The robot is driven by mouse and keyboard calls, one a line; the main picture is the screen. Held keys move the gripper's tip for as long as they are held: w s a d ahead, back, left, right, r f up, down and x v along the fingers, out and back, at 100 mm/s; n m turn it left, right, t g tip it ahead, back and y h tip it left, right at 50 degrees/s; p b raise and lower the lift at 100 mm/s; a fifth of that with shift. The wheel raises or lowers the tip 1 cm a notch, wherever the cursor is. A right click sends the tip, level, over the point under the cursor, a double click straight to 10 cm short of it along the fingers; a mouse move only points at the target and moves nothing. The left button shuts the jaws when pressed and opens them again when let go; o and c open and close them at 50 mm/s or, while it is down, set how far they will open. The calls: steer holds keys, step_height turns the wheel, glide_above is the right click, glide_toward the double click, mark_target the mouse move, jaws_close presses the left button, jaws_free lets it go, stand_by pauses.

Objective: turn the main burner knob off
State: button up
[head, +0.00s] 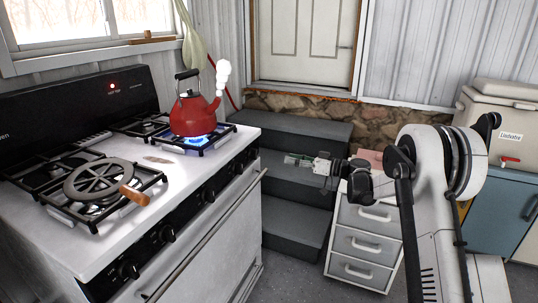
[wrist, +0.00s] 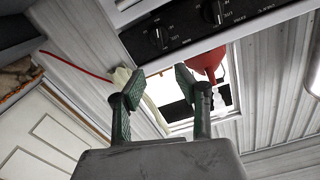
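The white stove (head: 150,190) has a black front panel with several black knobs, including one at the near end (head: 129,271) and one farther along (head: 209,195). Two knobs show in the wrist view, a left one (wrist: 158,38) and a right one (wrist: 211,13). I cannot tell which is the main burner knob. A red kettle (head: 193,115) steams on a burner with a blue flame (head: 198,139). My gripper (head: 296,160) is to the right of the stove front, apart from the knobs. Its fingers (wrist: 160,84) are spread and empty in the wrist view.
A handle bar (head: 205,238) runs along the stove front below the knobs. Dark steps (head: 290,190) are behind my gripper, and a drawer cabinet (head: 365,245) stands below the arm. A wooden-handled round grate (head: 98,181) sits on the near burner.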

mark_target(254, 154)
steer(key=b+x, duration=0.3)
steer(key=x, duration=1)
steer(key=shift+w+a, duration=0.15)
steer(key=shift+a, duration=0.2)
jaws_close()
